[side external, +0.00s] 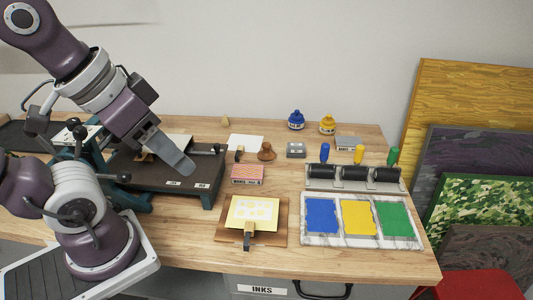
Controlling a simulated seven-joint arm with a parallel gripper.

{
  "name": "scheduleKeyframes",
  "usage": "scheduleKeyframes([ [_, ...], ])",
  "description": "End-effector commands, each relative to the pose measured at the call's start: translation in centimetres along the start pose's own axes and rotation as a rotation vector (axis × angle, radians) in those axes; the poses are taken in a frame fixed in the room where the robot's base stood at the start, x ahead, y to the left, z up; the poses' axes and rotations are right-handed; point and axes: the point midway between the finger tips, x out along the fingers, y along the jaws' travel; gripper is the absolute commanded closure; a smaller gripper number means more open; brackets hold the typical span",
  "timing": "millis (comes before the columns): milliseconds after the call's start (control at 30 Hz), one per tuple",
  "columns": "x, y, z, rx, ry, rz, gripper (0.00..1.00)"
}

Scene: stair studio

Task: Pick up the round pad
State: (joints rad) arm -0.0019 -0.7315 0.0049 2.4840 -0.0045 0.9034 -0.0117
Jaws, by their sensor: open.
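A small brown round thing with a raised grip (266,151), which looks like the round pad, sits on the wooden table near its middle. My gripper (186,170) is to the left of it, tilted down over the dark press bed, well apart from the pad. Its fingers show nearly edge-on, and it is open with nothing seen between them.
A pink box (247,172) lies in front of the pad, white paper (246,142) behind it, and a grey tin (296,150) to its right. The press bed (190,184) stands at left. Rollers (354,173) and an ink slab (361,241) are at right.

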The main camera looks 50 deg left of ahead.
Motion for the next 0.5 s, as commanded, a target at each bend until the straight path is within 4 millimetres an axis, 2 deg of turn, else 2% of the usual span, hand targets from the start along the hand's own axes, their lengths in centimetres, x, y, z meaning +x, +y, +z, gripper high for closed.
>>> scheduleKeyframes([
  [67, 0.0, -0.2, -2.4, -0.089, -0.034, 0.012, 0.5],
  [167, 1.0, -1.2, -8.1, -0.313, -0.109, 0.027, 0.5],
  [200, 2.0, -2.1, -10.7, -0.423, -0.143, 0.024, 0.5],
  [267, 4.2, -3.7, -14.4, -0.586, -0.19, 0.009, 0.5],
  [300, 6.1, -5.0, -16.7, -0.694, -0.22, -0.01, 0.5],
  [367, 9.5, -7.3, -19.6, -0.853, -0.262, -0.048, 0.5],
  [400, 12.1, -9.1, -21.3, -0.955, -0.285, -0.082, 0.5],
  [467, 16.4, -11.6, -23.0, -1.096, -0.316, -0.139, 0.5],
  [500, 19.3, -13.3, -23.7, -1.179, -0.332, -0.179, 0.5],
])
